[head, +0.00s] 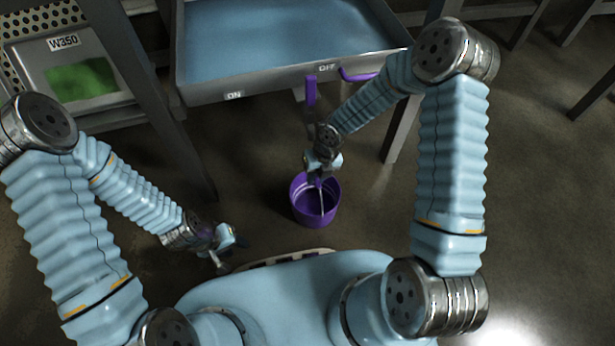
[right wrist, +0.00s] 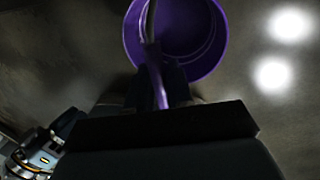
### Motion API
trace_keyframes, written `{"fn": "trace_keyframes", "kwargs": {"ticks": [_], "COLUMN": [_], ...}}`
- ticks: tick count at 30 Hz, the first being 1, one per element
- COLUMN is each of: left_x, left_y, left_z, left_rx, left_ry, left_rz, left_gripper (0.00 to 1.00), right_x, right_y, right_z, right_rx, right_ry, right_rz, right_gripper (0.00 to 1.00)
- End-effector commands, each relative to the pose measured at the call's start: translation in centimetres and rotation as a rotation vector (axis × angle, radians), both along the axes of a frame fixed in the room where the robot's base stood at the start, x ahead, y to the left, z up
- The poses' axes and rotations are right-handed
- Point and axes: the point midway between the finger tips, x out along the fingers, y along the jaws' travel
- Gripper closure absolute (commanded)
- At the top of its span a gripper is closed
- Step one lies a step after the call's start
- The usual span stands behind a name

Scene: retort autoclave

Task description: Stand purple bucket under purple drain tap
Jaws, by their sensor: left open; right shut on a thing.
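The purple bucket (head: 301,212) is upright and open at the top, in the middle of the head view. My right gripper (head: 318,176) is shut on its handle, above the bucket. In the right wrist view the bucket (right wrist: 214,63) hangs at the top and its purple handle (right wrist: 158,92) runs between the fingers. I cannot tell whether the bucket touches the floor. The purple drain tap (head: 311,91) shows at the front of the steel basin, just beyond the gripper; its outlet is not clear. My left gripper (head: 226,262) is open and empty, low on the left.
The steel basin (head: 205,92) holds blue liquid and has ON and OFF labels on its front edge. A curved purple bar (head: 358,76) is at its right. Table legs stand on both sides. A W350 box (head: 85,75) is at upper left. The floor (head: 375,215) right of the bucket is clear.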

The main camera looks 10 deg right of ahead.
Motion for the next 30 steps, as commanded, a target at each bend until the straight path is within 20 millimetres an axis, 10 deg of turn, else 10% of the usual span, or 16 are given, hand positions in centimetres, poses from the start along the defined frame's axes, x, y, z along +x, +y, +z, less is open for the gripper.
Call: {"fn": "trace_keyframes", "kwargs": {"ticks": [8,9,14,23,30], "left_x": [0.0,0.0,0.0,0.0,0.0], "left_y": [-0.1,-0.1,-0.1,0.0,0.1], "left_z": [0.0,0.0,0.0,0.3,1.5], "left_rx": [-0.001,-0.001,-0.001,-0.001,0.001], "left_ry": [-0.001,0.000,-0.001,-0.001,-0.003], "left_rz": [-0.001,-0.001,-0.001,-0.001,0.001], "left_gripper": [0.57,0.57,0.57,0.57,0.57], "right_x": [0.0,0.0,0.0,0.0,0.2], "right_y": [0.0,0.0,0.0,0.0,-0.9], "right_z": [-0.1,-0.1,-0.1,0.3,4.4], "right_rx": [0.000,0.000,0.000,0.000,0.000], "right_ry": [-0.001,0.000,0.000,-0.001,-0.005], "right_rz": [0.001,0.001,0.001,0.000,-0.003], "right_gripper": [1.00,0.76,0.54,0.54,0.54]}}
